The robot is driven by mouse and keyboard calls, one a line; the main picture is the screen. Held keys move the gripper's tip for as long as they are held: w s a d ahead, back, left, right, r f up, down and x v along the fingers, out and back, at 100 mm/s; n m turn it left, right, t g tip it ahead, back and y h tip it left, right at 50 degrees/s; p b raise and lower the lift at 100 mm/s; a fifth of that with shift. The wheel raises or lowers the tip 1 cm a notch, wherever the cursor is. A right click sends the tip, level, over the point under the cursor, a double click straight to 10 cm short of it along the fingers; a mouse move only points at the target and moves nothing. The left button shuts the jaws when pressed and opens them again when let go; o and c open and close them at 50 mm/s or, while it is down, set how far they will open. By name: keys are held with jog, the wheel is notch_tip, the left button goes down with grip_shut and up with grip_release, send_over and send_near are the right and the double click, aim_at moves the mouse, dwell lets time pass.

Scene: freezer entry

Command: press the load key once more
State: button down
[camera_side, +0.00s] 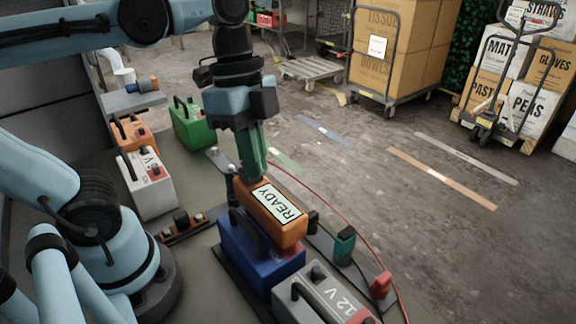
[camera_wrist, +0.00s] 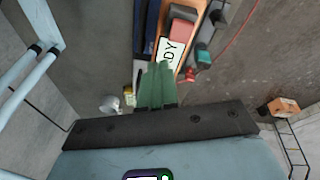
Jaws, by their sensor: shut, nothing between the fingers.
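An orange tester (camera_side: 288,231) with a white screen (camera_side: 277,204) reading READY lies on top of a blue battery (camera_side: 259,258). My gripper (camera_side: 254,179) points down with its green fingers shut, tips at the tester's far end beside the screen. I cannot tell whether the tips touch the tester.
A grey 12 V battery (camera_side: 319,294) stands in front, near a red clamp (camera_side: 381,285) and a teal clamp (camera_side: 344,246) on cables. White (camera_side: 147,186), orange (camera_side: 132,132) and green (camera_side: 191,124) batteries stand left and behind. Loaded carts stand on the floor beyond.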

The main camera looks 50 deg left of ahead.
jog(key=n, duration=0.1)
jog(key=n+y, duration=0.1)
jog(key=n, duration=0.1)
jog(key=s+n, duration=0.1)
jog(key=shift+a+r+n+y, duration=0.1)
jog(key=shift+a+n+y, duration=0.25)
jog(key=shift+n+y, duration=0.05)
notch_tip(320, 180, up, 10)
jog(key=w+a+n+t+y, duration=0.1)
jog(key=n+t+y, duration=0.6)
jog(key=n, duration=1.9)
jog(key=shift+w+a+f, duration=0.15)
jog(key=shift+a+f, duration=0.1)
jog(key=shift+a, duration=0.45)
jog(key=shift+f, duration=0.1)
jog(key=shift+f, duration=4.3)
jog(key=shift+f, duration=0.1)
jog(key=shift+f, duration=0.35)
